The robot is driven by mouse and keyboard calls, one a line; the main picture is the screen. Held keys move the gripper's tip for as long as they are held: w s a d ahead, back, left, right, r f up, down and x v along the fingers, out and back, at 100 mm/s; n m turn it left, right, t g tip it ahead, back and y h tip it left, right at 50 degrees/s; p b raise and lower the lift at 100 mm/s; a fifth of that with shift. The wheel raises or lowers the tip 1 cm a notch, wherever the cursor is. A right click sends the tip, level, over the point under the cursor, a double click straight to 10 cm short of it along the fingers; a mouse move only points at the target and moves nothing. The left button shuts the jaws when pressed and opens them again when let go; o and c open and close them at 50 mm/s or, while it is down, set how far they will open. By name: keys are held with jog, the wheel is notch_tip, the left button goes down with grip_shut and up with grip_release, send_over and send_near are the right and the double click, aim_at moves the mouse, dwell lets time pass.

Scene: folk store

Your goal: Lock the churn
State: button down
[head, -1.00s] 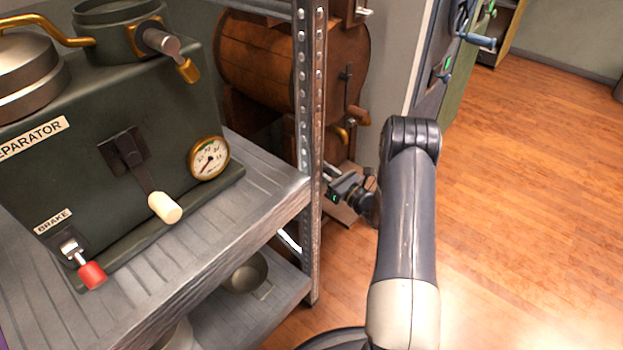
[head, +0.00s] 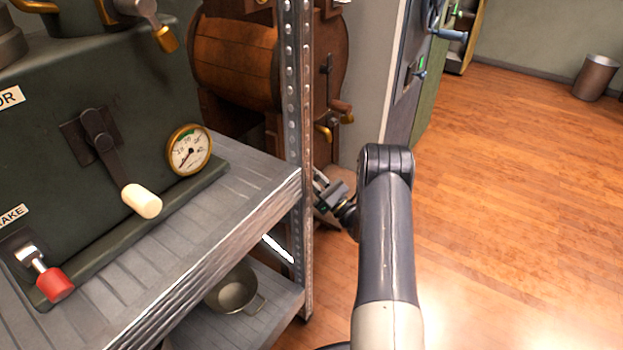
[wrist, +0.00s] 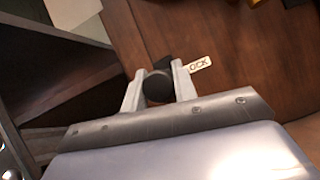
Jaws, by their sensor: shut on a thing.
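The wooden churn (head: 235,62) is a brown barrel on a frame behind the metal rack in the head view. My gripper (head: 322,188) is low at the churn's frame, partly hidden by the rack's post. In the wrist view, my gripper (wrist: 159,82) has its two pale fingers on either side of a dark round knob (wrist: 158,88) and is shut on it. A small white label (wrist: 200,66) reading "OCK", its first part hidden, sits on the wood (wrist: 235,40) just right of the knob.
The metal rack (head: 297,110) stands close left of my arm. It bears a dark green separator (head: 60,140) with levers and a gauge, and a metal pot (head: 233,290) below. Wooden floor (head: 510,200) is open to the right; a bin (head: 595,78) stands far right.

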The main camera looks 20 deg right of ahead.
jog(key=shift+r, duration=0.1)
jog(key=c, duration=1.1)
grip_release()
jog(key=p+v, duration=0.2)
jog(key=v, duration=0.8)
jog(key=shift+s+d+f, duration=0.15)
jog(key=shift+s+f, duration=0.1)
jog(key=shift+f, duration=0.05)
